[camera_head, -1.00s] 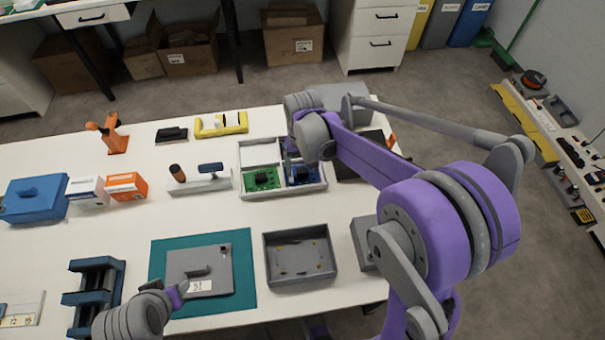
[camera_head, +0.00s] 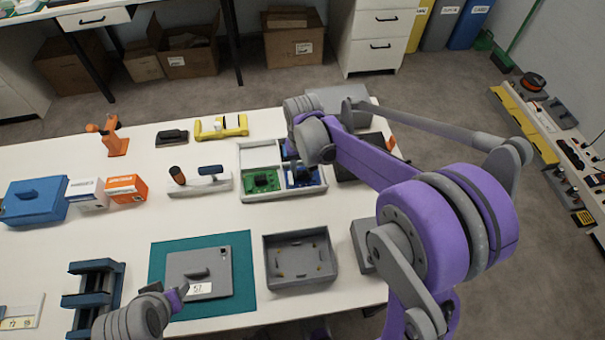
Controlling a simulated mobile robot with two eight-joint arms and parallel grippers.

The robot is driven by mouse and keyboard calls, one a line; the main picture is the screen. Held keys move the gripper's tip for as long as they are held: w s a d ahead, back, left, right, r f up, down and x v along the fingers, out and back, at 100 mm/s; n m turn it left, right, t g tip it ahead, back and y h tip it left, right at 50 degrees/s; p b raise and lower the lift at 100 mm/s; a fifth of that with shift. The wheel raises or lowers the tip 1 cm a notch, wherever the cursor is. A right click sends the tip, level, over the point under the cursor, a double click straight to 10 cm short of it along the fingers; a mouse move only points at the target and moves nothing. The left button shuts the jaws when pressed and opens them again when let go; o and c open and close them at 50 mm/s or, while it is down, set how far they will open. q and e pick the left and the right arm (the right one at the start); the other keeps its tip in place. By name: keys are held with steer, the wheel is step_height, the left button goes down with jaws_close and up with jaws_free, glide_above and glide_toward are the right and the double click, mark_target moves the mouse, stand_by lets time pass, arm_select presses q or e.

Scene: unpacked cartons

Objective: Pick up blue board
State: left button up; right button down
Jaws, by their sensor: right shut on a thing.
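The blue board (camera_head: 303,177) is in the right compartment of a light sorting tray (camera_head: 242,195) at the middle of the table. My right gripper (camera_head: 291,160) reaches down over this compartment and is shut on the blue board; its fingers are small and partly hidden by my arm. A green board (camera_head: 262,181) lies in the compartment to the left. My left gripper (camera_head: 175,293) is low at the front left, near the teal mat, and its fingers cannot be made out.
A grey lidded case (camera_head: 215,270) lies on the teal mat (camera_head: 243,258). A grey open box (camera_head: 298,283) stands to its right. Table between tray and mat is clear.

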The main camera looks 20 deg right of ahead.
mark_target(303, 172)
arm_select(q)
steer(key=shift+r+p, duration=0.45)
steer(key=shift+r, duration=0.1)
arm_select(e)
step_height(303, 172, up, 10)
